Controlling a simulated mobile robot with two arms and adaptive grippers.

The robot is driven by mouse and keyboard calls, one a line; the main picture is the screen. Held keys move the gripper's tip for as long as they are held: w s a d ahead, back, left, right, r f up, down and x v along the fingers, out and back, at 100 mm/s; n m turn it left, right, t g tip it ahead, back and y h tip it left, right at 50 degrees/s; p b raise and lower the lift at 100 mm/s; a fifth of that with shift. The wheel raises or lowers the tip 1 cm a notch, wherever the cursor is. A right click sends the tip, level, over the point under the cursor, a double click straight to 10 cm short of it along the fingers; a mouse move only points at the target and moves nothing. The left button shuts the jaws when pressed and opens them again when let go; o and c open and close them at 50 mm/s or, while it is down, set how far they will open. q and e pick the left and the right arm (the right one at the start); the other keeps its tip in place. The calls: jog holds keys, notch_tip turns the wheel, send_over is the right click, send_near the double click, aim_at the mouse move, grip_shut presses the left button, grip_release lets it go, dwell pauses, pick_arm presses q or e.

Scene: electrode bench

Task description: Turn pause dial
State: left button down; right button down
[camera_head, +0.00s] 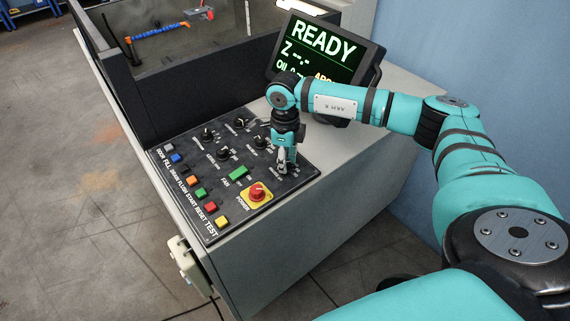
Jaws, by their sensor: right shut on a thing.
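A dark control panel (222,214) lies on top of the bench, with several black dials, coloured buttons and white labels. My right gripper (283,170) points down at the panel's right edge and is shut on a dial there. The gripper and wrist hide that dial almost wholly, and its label is too small to read. Other black dials, such as one at the panel's middle (223,154) and one farther back (240,122), stand uncovered. My left gripper is not in view.
A red power knob on a yellow plate (257,192) and a green fan switch (238,173) sit close to my right gripper. A tilted screen (318,52) reading READY stands behind my right wrist. A dark-walled tank (190,50) lies beyond the panel.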

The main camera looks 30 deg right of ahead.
jog(key=shift+w+n+b, duration=0.1)
jog(key=shift+n+b, duration=0.45)
jog(key=shift+n, duration=0.25)
jog(key=shift+r, duration=0.1)
jog(key=c, duration=1)
grip_release()
notch_tip(320, 180, up, 12)
